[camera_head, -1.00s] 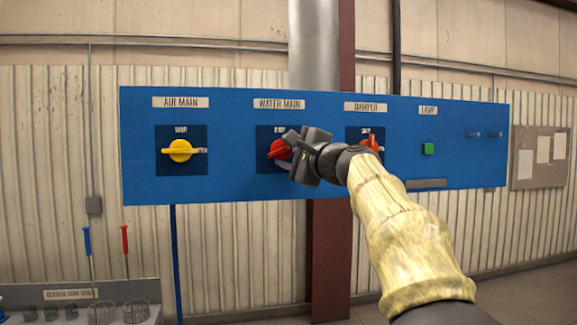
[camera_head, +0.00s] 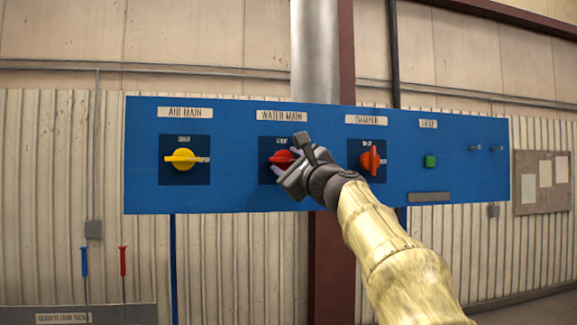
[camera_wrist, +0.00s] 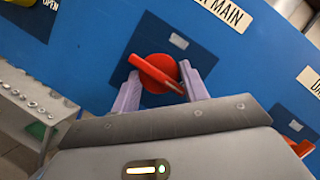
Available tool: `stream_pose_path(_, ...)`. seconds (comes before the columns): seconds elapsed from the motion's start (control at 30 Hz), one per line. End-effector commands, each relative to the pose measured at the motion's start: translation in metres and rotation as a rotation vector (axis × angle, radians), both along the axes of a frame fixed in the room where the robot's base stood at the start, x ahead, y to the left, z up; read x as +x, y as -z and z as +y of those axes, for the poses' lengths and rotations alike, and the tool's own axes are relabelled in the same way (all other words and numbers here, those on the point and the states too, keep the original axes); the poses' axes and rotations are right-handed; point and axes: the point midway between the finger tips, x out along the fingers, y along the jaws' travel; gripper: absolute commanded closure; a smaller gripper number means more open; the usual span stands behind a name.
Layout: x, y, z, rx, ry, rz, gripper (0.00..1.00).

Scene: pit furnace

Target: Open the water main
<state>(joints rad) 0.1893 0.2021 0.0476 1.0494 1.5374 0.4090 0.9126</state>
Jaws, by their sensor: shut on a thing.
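The water main knob (camera_head: 281,158) is a round red knob with a bar handle, on a dark blue square plate under the "WATER MAIN" label (camera_head: 281,116). Its bar lies about level in the head view. In the wrist view the red knob (camera_wrist: 158,72) sits between the two pale purple fingers of my gripper (camera_wrist: 160,88), and its bar runs parallel to the label. My gripper (camera_head: 284,167) is shut on the knob and tilted in the head view. It hides the knob's right side there.
On the same blue panel (camera_head: 237,190) are a yellow air main knob (camera_head: 183,159) to the left, a red damper knob (camera_head: 370,160) to the right and a green lamp button (camera_head: 430,161). A bench (camera_head: 95,314) with blue and red rods stands lower left.

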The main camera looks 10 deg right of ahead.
Motion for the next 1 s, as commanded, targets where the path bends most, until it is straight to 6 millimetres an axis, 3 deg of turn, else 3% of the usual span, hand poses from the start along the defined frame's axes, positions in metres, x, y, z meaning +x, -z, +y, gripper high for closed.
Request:
stream_pose_path(0.2, 0.005, 0.008, -0.002, 0.002, 0.001, 0.015, 0.79)
stream_pose_path(0.23, 0.005, 0.009, -0.002, 0.002, 0.002, 0.015, 0.54)
stream_pose_path(0.33, 0.005, 0.009, -0.002, 0.002, 0.002, 0.015, 0.36)
stream_pose_path(0.77, -0.005, 0.008, -0.003, -0.002, 0.002, 0.007, 0.36)
stream_pose_path(1.0, -0.038, 0.021, -0.014, -0.002, 0.004, 0.006, 0.36)
